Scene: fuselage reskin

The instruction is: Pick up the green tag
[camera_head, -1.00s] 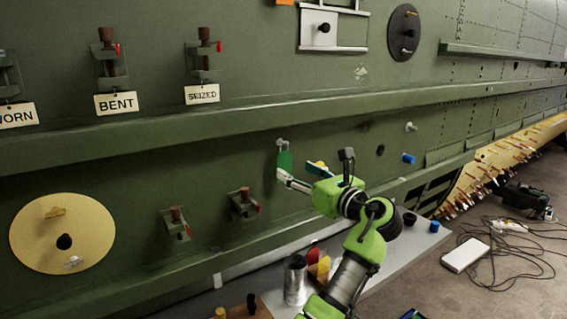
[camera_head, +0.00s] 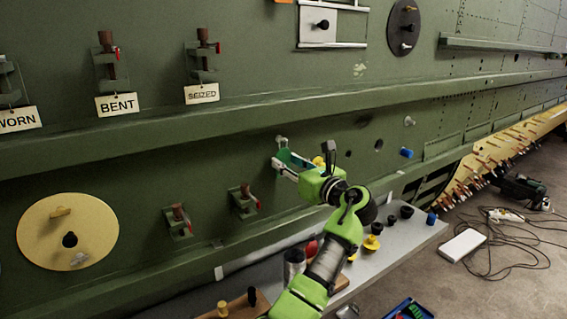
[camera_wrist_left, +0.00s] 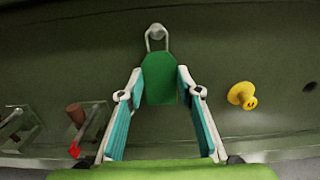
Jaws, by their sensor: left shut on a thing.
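The green tag (camera_wrist_left: 159,82) hangs by a pale wire loop from a round grey peg (camera_wrist_left: 157,32) on the green fuselage wall. My left gripper (camera_wrist_left: 161,92) is shut on the tag, with one teal-padded finger at each side edge. In the head view the tag (camera_head: 283,153) is partly hidden by the fingers of my left gripper (camera_head: 285,162), which reaches up to the wall from below right. The loop is still over the peg. My right gripper is not in view.
A yellow knob (camera_wrist_left: 242,95) sticks out right of the tag. Clamps with red levers (camera_head: 243,202) are mounted to the left. A ledge (camera_head: 200,130) runs above. A grey bench (camera_head: 400,238) with caps and plugs stands below.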

